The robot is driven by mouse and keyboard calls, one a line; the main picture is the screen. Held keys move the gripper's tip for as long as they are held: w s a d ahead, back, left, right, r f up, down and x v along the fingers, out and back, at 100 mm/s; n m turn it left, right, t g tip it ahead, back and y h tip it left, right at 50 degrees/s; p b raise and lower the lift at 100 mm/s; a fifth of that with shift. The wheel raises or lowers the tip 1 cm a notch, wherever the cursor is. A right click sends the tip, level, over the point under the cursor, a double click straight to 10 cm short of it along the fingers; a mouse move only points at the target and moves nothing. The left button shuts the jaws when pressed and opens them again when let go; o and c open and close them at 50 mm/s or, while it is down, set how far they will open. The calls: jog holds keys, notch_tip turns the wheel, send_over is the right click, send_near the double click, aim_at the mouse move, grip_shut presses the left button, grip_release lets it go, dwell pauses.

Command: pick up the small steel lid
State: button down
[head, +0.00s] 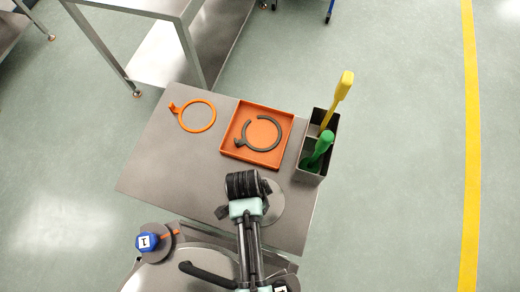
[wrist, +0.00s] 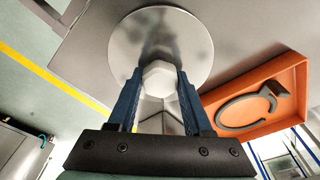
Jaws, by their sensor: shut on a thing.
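The small steel lid (wrist: 150,30) is a round, shiny disc with a pale faceted knob, filling the top middle of the wrist view. My gripper (wrist: 159,84) has its two blue fingers closed on the sides of that knob. In the head view the lid (head: 274,208) shows as a grey disc at the front right of the steel table (head: 160,150), partly hidden by my wrist. The fingers are hidden there. I cannot tell whether the lid touches the table or hangs just above it.
An orange tray (head: 231,147) holding a dark open ring (head: 246,146) lies behind the lid. An orange ring (head: 213,118) lies to its left. A steel holder (head: 308,177) with yellow and green tools stands at right. A blue knob marked 1 (head: 146,242) is at front left.

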notch_tip(320, 180, up, 10)
jog(key=shift+b, duration=0.4)
jog(key=shift+w, duration=0.1)
